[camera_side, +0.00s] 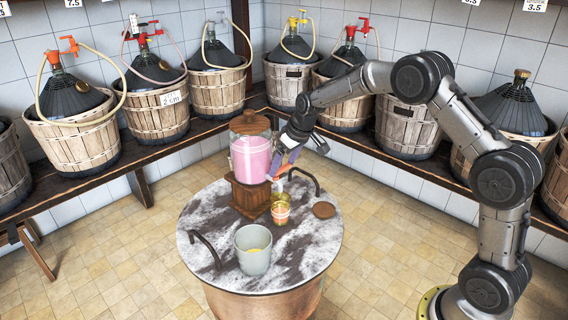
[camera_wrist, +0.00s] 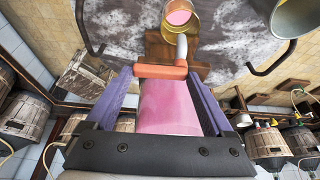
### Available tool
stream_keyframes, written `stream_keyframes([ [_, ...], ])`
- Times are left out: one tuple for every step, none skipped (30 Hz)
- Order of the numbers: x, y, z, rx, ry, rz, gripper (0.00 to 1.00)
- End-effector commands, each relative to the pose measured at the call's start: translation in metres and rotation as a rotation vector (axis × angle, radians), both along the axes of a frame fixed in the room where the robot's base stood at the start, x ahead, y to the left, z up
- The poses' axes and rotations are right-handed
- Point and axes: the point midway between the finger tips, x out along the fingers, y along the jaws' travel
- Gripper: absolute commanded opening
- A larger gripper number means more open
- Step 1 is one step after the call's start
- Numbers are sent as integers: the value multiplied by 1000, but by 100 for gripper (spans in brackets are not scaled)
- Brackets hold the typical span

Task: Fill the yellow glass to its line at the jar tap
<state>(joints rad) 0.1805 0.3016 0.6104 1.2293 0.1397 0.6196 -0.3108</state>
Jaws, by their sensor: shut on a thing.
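The yellow glass (camera_side: 281,202) stands upright on the marble tabletop at the foot of the jar's stand. In the wrist view the glass (camera_wrist: 192,17) is below the spout of the tap (camera_wrist: 181,46), with pink liquid inside. Its fill line cannot be made out. The jar (camera_side: 250,158) holds pink liquid, has a wooden lid and sits on a wooden stand (camera_side: 248,198). My gripper (camera_wrist: 160,72) has its purple fingers on either side of the tap's orange handle (camera_wrist: 160,71) and is shut on it. In the side view my gripper (camera_side: 284,172) is right of the jar.
A grey bucket (camera_side: 252,263) with something yellow inside stands at the table's front. Curved black handles (camera_side: 205,247) rise from the round table (camera_side: 310,255). Demijohn baskets (camera_side: 150,108) line the wall benches behind.

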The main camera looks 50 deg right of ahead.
Motion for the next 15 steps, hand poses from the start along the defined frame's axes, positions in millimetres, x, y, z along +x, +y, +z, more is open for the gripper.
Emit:
stream_keyframes([
  [0, 0, 0, 0, 1, -4, 31],
  [-1, 0, 0, -1, 1, -9, 31],
  [-1, 0, 0, -1, 2, -20, 31],
  [-1, 1, 0, -1, 3, -31, 31],
  [-2, 1, 0, -1, 3, -46, 31],
  [-3, 1, 0, -1, 4, -68, 31],
  [-3, 1, 0, -1, 3, -87, 31],
  [-4, 1, 0, -2, 3, -106, 31],
  [-4, 2, 0, -1, 3, -133, 31],
  [-5, 2, 0, -1, 3, -151, 31],
  [-5, 3, 0, -1, 3, -170, 31],
  [-6, 3, 0, -2, 4, -194, 31],
  [-7, 3, 0, -1, 4, -212, 31],
  [-7, 3, 0, -1, 4, -229, 31],
  [-8, 3, 0, -2, 4, -249, 31],
])
